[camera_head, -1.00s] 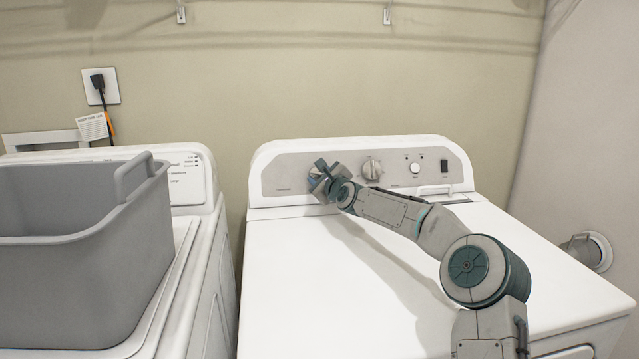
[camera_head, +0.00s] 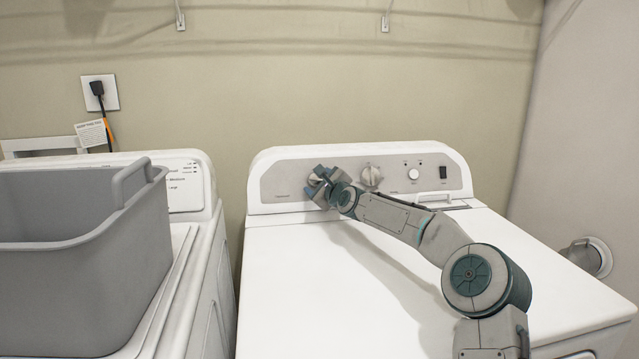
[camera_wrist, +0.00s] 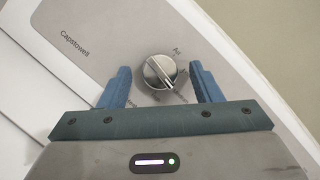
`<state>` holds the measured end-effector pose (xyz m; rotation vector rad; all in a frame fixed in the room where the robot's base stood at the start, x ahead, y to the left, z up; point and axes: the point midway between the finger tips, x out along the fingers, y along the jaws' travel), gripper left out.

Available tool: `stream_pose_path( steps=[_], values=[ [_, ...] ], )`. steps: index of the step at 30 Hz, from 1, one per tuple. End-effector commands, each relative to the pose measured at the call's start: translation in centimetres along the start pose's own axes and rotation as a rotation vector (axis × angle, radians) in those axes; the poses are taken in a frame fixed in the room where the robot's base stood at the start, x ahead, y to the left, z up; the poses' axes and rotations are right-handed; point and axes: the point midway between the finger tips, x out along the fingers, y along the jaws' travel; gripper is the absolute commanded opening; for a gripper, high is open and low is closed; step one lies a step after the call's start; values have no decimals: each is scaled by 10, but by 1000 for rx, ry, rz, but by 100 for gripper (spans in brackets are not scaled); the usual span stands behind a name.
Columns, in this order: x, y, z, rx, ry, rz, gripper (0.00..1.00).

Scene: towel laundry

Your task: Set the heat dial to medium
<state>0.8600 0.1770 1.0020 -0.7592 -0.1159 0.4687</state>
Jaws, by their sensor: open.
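The dial in front of my gripper is a round silver knob with a raised ridge, seen in the wrist view (camera_wrist: 160,72) on the grey control panel (camera_wrist: 100,25). Small labels surround it, too small to read fully. In the head view it is largely hidden by my gripper (camera_head: 318,182), at the left of the dryer's panel. My gripper (camera_wrist: 161,88) is open, with one blue finger on each side of the knob and gaps between them. A second, similar dial (camera_head: 372,176) is to the right on the panel.
A round white button (camera_head: 413,174) and a black switch (camera_head: 443,172) are farther right on the panel. A grey basket (camera_head: 75,270) stands on the washer at left. The dryer top (camera_head: 300,300) is clear beneath my arm.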

Motion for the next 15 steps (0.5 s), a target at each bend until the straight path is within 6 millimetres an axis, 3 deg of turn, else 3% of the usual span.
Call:
stream_pose_path(
  steps=[8, 15],
  values=[
    [-14, 0, -2, -1, 1, 0, 58],
    [-48, 0, -2, 0, 2, 0, 58]
  ],
)
